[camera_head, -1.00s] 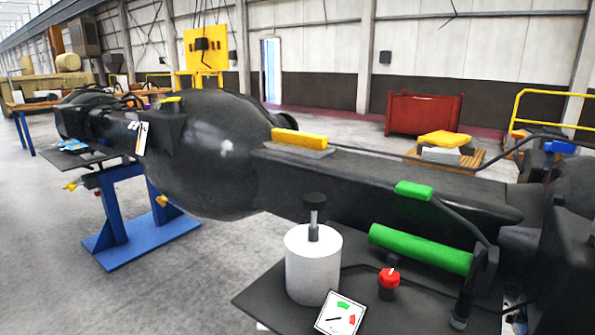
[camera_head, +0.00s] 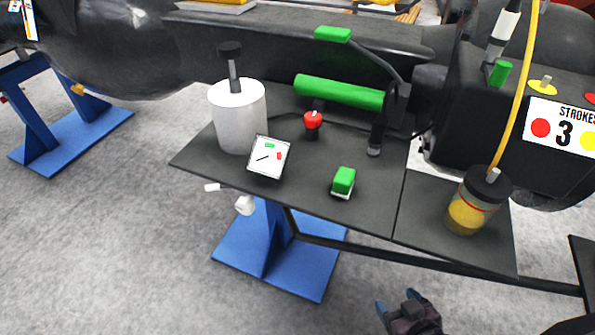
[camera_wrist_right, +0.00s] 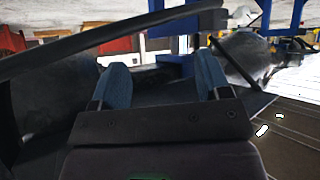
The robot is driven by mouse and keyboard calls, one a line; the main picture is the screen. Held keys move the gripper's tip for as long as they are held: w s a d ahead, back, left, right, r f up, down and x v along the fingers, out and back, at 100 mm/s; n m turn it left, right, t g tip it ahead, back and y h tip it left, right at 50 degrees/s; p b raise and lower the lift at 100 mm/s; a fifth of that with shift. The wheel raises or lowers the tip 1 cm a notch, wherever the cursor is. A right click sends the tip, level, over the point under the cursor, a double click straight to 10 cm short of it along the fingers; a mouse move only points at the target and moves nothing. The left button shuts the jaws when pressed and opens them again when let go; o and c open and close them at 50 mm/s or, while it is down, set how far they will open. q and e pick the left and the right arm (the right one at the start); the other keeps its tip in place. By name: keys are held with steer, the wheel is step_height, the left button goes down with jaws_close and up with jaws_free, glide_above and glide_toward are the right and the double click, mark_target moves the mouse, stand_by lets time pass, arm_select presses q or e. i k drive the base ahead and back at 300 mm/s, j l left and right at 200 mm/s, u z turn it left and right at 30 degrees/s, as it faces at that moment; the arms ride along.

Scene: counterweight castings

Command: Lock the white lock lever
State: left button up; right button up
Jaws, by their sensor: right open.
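The white lock lever (camera_head: 243,204) sits under the front edge of the dark shelf, left of the middle in the head view. Its small white handle (camera_head: 212,187) sticks out to the left. My right gripper (camera_head: 397,302) is at the bottom of the head view, low in front of the shelf, well to the right of the lever and apart from it. Its two blue-tipped fingers stand apart and empty in the wrist view (camera_wrist_right: 164,80). I cannot make out the lever for sure in the wrist view. My left gripper is not in view.
The dark shelf (camera_head: 310,195) holds a white cylinder (camera_head: 238,118), a dial (camera_head: 269,157), a red knob (camera_head: 312,122) and a green button (camera_head: 343,180). A jar (camera_head: 472,205) stands at the right. A blue stand (camera_head: 280,255) and dark rail (camera_head: 430,262) lie below.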

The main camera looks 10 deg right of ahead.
mark_target(211, 187)
steer(key=k+l+z, duration=0.15)
steer(key=k+l, duration=0.45)
steer(key=i+j, duration=0.25)
steer(key=i+j+z, duration=0.1)
steer(key=i+j, duration=0.2)
steer(key=j, duration=0.15)
steer(key=i+j, duration=0.25)
steer(key=j, duration=0.15)
steer(key=i+j+z, duration=0.1)
steer(key=i+j, duration=0.15)
steer(key=j, duration=0.15)
steer(key=i+j, duration=0.2)
steer(key=j, duration=0.15)
steer(key=i+j, duration=0.25)
steer(key=j, duration=0.15)
steer(key=z, duration=0.05)
